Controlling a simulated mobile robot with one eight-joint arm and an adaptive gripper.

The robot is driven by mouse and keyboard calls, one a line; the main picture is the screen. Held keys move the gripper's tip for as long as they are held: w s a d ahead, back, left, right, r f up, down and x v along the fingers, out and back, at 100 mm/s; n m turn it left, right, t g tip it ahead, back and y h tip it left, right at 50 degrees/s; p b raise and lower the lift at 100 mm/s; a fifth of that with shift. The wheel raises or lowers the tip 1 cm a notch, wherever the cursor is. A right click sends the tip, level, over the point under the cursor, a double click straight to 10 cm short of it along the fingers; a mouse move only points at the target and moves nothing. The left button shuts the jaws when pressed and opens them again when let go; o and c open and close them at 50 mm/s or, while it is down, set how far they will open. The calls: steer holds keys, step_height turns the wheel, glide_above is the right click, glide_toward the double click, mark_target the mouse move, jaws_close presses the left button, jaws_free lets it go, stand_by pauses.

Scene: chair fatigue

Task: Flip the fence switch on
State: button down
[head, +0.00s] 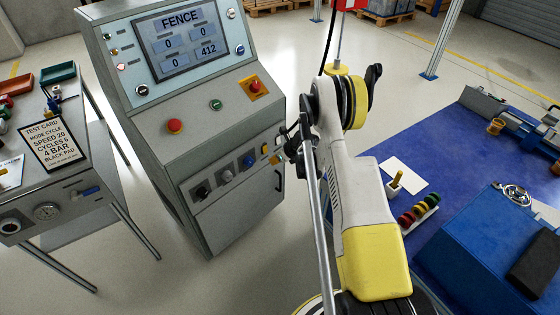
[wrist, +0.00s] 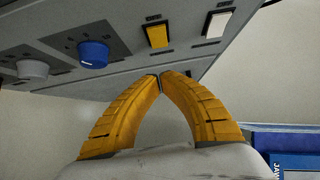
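A grey console (head: 190,150) stands left of my arm, with a screen (head: 180,42) headed FENCE that reads 0, 0, 0 and 412. Its lower front panel carries a row of controls. In the wrist view these are a grey knob (wrist: 32,69), a blue knob (wrist: 93,54), a yellow rocker switch (wrist: 157,36) and a white rocker switch (wrist: 219,23). In the head view my gripper is partly hidden beside the panel.
A red emergency button (head: 254,86) on a yellow plate, another red button (head: 175,126) and a green button (head: 216,104) sit on the console's sloped top. A blue-topped table (head: 440,150) is at right.

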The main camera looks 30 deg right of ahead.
mark_target(263, 156)
steer(key=shift+w+a+b, duration=0.25)
steer(key=shift+w+b, duration=0.05)
steer(key=shift+w, duration=0.6)
steer(key=shift+w+a+b, duration=0.2)
steer(key=shift+w+b, duration=0.05)
steer(key=shift+w, duration=0.6)
steer(key=shift+w+a+f, duration=0.15)
steer(key=shift+w+f, duration=0.25)
steer(key=shift+w, duration=0.15)
steer(key=shift+r, duration=0.15)
